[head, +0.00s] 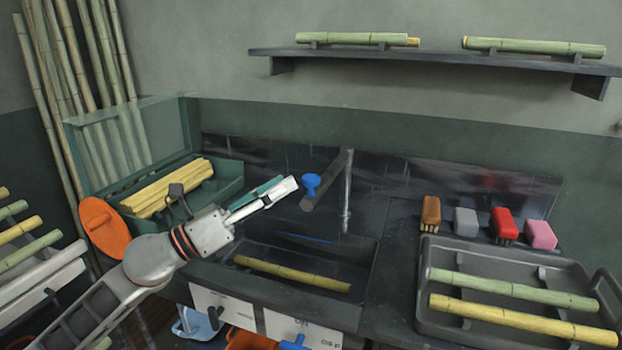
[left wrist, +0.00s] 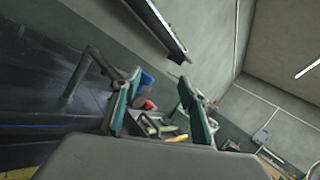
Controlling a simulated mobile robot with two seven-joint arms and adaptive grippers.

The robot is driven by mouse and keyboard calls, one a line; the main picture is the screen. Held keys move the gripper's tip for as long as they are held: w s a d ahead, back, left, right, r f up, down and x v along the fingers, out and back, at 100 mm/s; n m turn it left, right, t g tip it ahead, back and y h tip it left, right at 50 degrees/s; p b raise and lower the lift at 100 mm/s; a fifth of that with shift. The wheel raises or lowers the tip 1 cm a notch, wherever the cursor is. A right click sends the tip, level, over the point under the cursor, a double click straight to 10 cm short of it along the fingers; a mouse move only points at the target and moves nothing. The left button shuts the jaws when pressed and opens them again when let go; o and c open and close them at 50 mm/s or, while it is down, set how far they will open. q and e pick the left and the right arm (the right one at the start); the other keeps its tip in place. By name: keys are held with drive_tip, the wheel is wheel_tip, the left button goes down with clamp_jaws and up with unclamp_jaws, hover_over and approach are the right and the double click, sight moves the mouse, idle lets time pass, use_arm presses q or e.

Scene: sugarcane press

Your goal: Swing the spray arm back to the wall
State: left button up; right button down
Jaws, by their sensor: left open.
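The spray arm (head: 329,180) is a dark bar that slants from the top of a grey upright pipe (head: 346,205) toward the front left, over the back of the sink. A blue knob (head: 311,184) sits on its left side near the lower end. My left gripper (head: 287,183) is open and empty, with its fingertips just left of the knob; I cannot tell whether they touch it. In the left wrist view the open gripper (left wrist: 158,90) shows both teal-padded fingers. The grey spray arm (left wrist: 80,75) runs behind the left finger, and a blue patch (left wrist: 147,78), likely the knob, shows between the fingers.
The sink (head: 365,275) below holds a yellow cane. A green box (head: 230,180) with canes stands left. Several brushes, including a red one (head: 504,224), line the back right. A grey tray (head: 425,300) with canes is at right. A wall shelf (head: 430,57) hangs above.

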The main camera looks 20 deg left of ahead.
sight(303, 179)
use_arm(q)
drive_tip(key=m+g, duration=0.1)
drive_tip(key=m, duration=0.1)
drive_tip(key=w+m+g, duration=0.1)
drive_tip(key=m+g, duration=0.1)
drive_tip(key=w+a+m+g, duration=0.1)
drive_tip(key=m, duration=0.1)
drive_tip(key=shift+f+y, duration=0.15)
drive_tip(key=shift+y, duration=0.25)
drive_tip(key=x, duration=0.7)
drive_tip(key=shift+w+d+f+p, duration=0.15)
drive_tip(key=shift+w+d+p, duration=0.05)
drive_tip(key=shift+p, duration=0.2)
clamp_jaws()
